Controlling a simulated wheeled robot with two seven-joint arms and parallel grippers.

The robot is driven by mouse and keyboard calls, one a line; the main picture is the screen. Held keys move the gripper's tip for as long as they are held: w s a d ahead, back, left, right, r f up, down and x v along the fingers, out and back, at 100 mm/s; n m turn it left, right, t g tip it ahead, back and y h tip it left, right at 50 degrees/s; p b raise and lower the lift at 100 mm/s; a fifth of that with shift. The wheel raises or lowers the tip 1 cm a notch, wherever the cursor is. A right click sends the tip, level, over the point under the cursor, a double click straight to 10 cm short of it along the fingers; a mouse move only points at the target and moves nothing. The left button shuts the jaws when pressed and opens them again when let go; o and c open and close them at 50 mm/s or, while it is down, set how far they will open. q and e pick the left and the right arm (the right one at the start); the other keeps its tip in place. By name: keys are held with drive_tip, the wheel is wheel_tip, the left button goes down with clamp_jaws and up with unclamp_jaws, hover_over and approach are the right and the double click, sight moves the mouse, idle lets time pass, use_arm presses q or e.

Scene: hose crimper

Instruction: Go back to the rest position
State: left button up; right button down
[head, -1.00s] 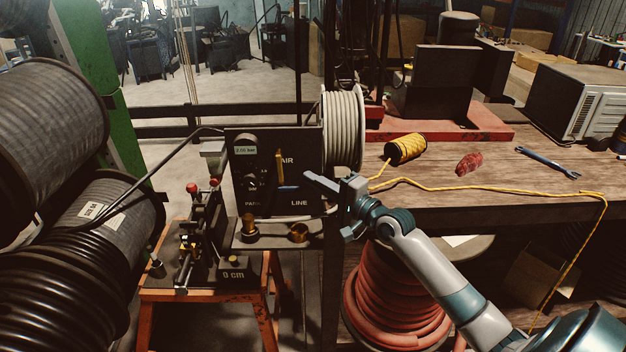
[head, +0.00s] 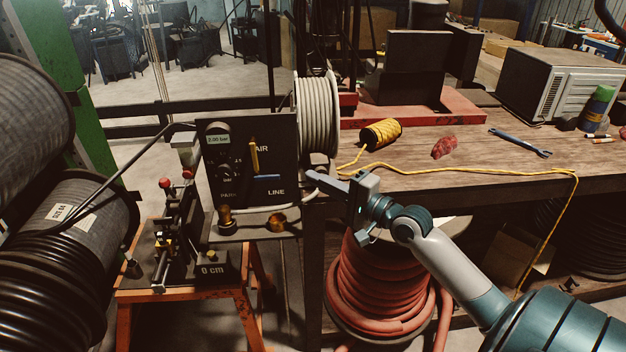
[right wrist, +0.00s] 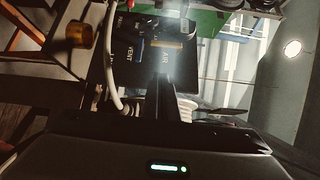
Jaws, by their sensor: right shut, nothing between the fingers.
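My right gripper (head: 318,180) is in the middle of the head view, shut and empty. It is in front of the workbench edge, just right of the black control panel (head: 235,155) with a gauge, a dial, a yellow lever (head: 254,155) and a blue lever (head: 266,178). The fingers appear close to the panel's right edge, and I cannot tell the exact gap. In the right wrist view the shut fingers (right wrist: 163,95) point toward the panel (right wrist: 130,62), which shows sideways. My left gripper is not in view.
Black hose reels (head: 75,235) fill the left side. A crimper stand (head: 190,290) is below the panel. A white hose reel (head: 317,115) stands behind my gripper. A red hose coil (head: 375,290) is below. The workbench (head: 470,160) holds yellow cord, a rag and a wrench.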

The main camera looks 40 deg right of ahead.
idle(0.5)
drive_tip(key=d+f+n+g+h, duration=0.1)
drive_tip(key=d+f+g+h, duration=0.15)
drive_tip(key=f, duration=0.95)
drive_tip(key=d+f+g+h, duration=0.1)
drive_tip(key=d+f, duration=0.2)
drive_tip(key=f, duration=1)
drive_tip(key=s+a+f+n+g+h, duration=0.15)
drive_tip(key=s+f, duration=0.35)
drive_tip(key=f, duration=0.7)
drive_tip(key=s+a+f+n+g, duration=0.1)
drive_tip(key=s+f+n+g, duration=0.35)
drive_tip(key=f, duration=0.75)
drive_tip(key=s+a+f+n+g, duration=0.15)
drive_tip(key=s+a+f, duration=0.25)
drive_tip(key=s+f, duration=0.5)
drive_tip(key=s+a+f+n+g, duration=0.1)
drive_tip(key=s+a+f+n, duration=0.1)
drive_tip(key=s+a+f, duration=0.5)
drive_tip(key=s+a+f+n+g, duration=0.1)
drive_tip(key=s+a+f+n, duration=0.1)
drive_tip(key=s, duration=0.6)
drive_tip(key=s+a+f+n+g, duration=0.1)
drive_tip(key=s+a+f+n, duration=0.2)
drive_tip(key=s+f, duration=0.3)
drive_tip(key=s+a+f+n+g, duration=0.2)
drive_tip(key=s+a+f, duration=0.2)
drive_tip(key=s, duration=0.8)
drive_tip(key=shift+a+n+y, duration=0.35)
drive_tip(key=shift+a+y, duration=0.05)
